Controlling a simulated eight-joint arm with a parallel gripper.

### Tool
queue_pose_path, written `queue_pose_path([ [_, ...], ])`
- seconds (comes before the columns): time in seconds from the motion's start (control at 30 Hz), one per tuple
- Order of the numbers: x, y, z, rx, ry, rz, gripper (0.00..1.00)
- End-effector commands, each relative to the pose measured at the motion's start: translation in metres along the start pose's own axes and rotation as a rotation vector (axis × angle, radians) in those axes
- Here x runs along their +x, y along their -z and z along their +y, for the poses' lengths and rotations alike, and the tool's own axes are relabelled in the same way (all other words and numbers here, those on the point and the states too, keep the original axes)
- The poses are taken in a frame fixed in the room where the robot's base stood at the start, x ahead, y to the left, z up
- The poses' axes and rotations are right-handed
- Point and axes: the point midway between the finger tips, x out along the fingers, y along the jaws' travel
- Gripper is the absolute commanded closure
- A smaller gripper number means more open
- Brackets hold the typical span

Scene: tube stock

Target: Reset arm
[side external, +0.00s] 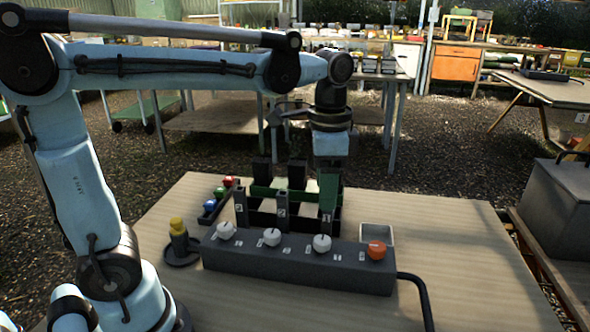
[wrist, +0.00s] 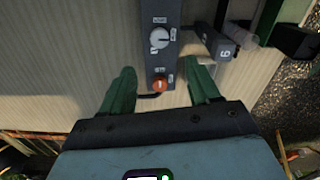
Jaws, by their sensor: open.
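My gripper (side external: 329,190) hangs pointing down over the table, behind the grey control box (side external: 290,262), near the numbered dark posts. In the wrist view its two green fingers (wrist: 162,72) are spread apart with nothing held between them. The box carries three white knobs, one of them here (side external: 322,243), and an orange knob (side external: 377,250) at its right end. In the wrist view the orange knob (wrist: 160,85) shows between the fingers, farther below. The dark rack (side external: 262,218) with numbered posts stands behind the box and partly hides the fingers in the side view.
A small pale tray (side external: 377,234) sits behind the orange knob. A yellow-topped piece (side external: 177,227) stands on a round dark base at left. A narrow tray with red, green and blue pieces (side external: 220,192) lies behind it. The wooden table (side external: 460,260) is clear at right, beyond a black cable.

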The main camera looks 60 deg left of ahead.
Motion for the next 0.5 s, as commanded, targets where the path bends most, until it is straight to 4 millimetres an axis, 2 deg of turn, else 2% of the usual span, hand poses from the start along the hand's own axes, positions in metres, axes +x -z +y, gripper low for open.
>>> queue_pose_path([
  [0.2, -0.0106, -0.0003, 0.0002, 0.000, 0.000, 0.000, 0.39],
  [0.5, -0.0110, -0.0003, 0.0002, 0.000, 0.000, 0.000, 0.39],
])
